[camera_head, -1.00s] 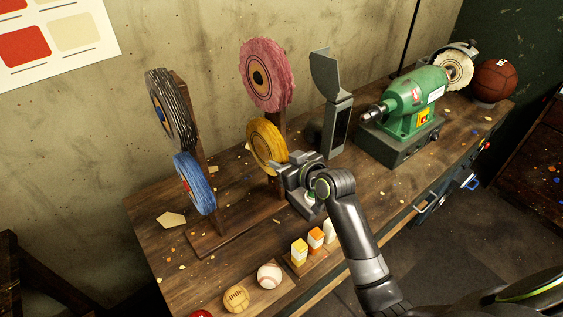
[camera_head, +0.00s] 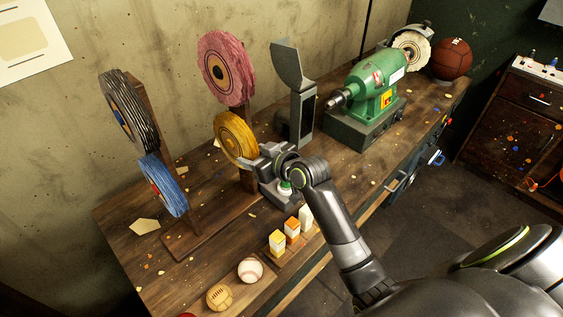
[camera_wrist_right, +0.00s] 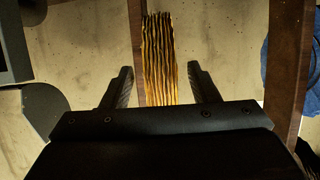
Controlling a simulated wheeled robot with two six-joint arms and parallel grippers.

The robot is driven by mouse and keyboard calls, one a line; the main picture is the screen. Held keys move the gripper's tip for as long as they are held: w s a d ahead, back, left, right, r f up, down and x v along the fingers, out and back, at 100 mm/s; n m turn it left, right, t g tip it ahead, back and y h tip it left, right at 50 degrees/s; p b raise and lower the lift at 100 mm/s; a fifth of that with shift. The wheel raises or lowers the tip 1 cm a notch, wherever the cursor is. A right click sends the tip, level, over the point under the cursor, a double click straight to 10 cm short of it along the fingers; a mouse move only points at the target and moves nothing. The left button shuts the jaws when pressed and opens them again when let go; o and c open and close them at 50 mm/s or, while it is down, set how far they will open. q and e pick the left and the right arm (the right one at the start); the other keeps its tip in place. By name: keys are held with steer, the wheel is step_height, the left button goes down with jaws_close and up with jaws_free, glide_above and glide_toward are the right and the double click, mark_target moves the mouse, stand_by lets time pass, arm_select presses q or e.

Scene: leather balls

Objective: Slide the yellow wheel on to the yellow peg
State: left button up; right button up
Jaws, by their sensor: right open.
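The yellow wheel (camera_head: 234,138) hangs upright on the lower part of the right wooden post of a rack, below a pink wheel (camera_head: 228,68). My right gripper (camera_head: 257,160) is open at the wheel's near right edge. In the right wrist view, the ridged edge of the yellow wheel (camera_wrist_right: 160,50) stands between the two spread fingers, with a gap on both sides. I cannot make out a yellow peg. My left gripper is not in view.
A black-striped wheel (camera_head: 129,110) and a blue wheel (camera_head: 163,186) hang on the left post. A grey upright stand (camera_head: 298,115) and a green machine (camera_head: 376,90) with a spindle stand to the right. Small blocks (camera_head: 291,230) and a baseball (camera_head: 250,270) lie in front.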

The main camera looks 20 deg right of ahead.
steer(key=b+v, duration=0.2)
steer(key=v, duration=1.4)
steer(key=shift+s, duration=0.2)
steer(key=s+d+f+m+g+h, duration=0.2)
steer(key=s+d+f+g+h, duration=0.15)
steer(key=s+f, duration=0.7)
steer(key=s+d+f+m+g+h, duration=0.3)
steer(key=s+f+g, duration=0.2)
steer(key=s+f, duration=0.55)
step_height(320, 180, down, 26)
steer(key=s+d+g+b, duration=0.1)
steer(key=s+d+g, duration=0.1)
steer(key=s+a+f+b, duration=0.1)
steer(key=s+f, duration=1.3)
steer(key=f, duration=0.1)
steer(key=shift+s+a+g+y, duration=0.3)
steer(key=shift+a+g+y, duration=0.05)
steer(key=shift+g+y, duration=0.1)
